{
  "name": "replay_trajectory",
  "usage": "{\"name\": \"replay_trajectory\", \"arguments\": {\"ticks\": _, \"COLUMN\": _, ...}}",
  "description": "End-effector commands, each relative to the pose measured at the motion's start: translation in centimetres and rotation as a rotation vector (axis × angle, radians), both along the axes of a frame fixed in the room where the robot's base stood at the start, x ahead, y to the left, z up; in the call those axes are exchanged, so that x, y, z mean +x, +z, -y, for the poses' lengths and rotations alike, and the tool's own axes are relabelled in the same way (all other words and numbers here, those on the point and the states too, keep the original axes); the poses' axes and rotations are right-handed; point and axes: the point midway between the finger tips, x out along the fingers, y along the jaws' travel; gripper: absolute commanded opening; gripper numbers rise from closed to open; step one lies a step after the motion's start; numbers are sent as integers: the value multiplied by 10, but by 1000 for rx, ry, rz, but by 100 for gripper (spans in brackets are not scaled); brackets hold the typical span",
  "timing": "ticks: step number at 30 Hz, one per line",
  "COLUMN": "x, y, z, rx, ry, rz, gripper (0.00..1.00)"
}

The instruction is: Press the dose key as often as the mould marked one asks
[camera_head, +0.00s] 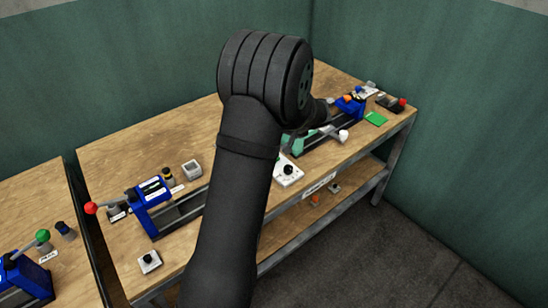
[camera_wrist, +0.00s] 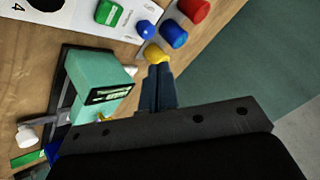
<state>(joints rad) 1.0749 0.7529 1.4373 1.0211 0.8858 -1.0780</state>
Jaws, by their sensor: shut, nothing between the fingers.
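In the wrist view my gripper (camera_wrist: 157,70) is shut and empty, its fingertips at the lower edge of a small yellow piece (camera_wrist: 155,52); I cannot tell whether they touch. A blue piece (camera_wrist: 173,34), a red piece (camera_wrist: 193,10) and a smaller blue knob (camera_wrist: 146,29) are close by. A green block (camera_wrist: 108,13) lies on a white panel marked 4 (camera_wrist: 82,18). A mint-green press (camera_wrist: 100,80) with a dark label stands left of the fingers.
In the head view, a blue press (camera_head: 154,192) with a red knob (camera_head: 91,208) stands left on the wooden bench (camera_head: 120,158). A white box with a black knob (camera_head: 287,170) sits near the front edge.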

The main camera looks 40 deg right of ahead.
Motion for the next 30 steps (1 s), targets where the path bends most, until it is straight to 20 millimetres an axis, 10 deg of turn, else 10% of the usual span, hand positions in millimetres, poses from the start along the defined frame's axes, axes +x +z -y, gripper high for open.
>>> {"name": "replay_trajectory", "arguments": {"ticks": 17, "x": 4, "y": -4, "z": 0, "rx": 29, "ry": -22, "rz": -3, "gripper": 0}}
{"name": "replay_trajectory", "arguments": {"ticks": 30, "x": 3, "y": -61, "z": -1, "rx": 30, "ry": -23, "rz": -4, "gripper": 0}}
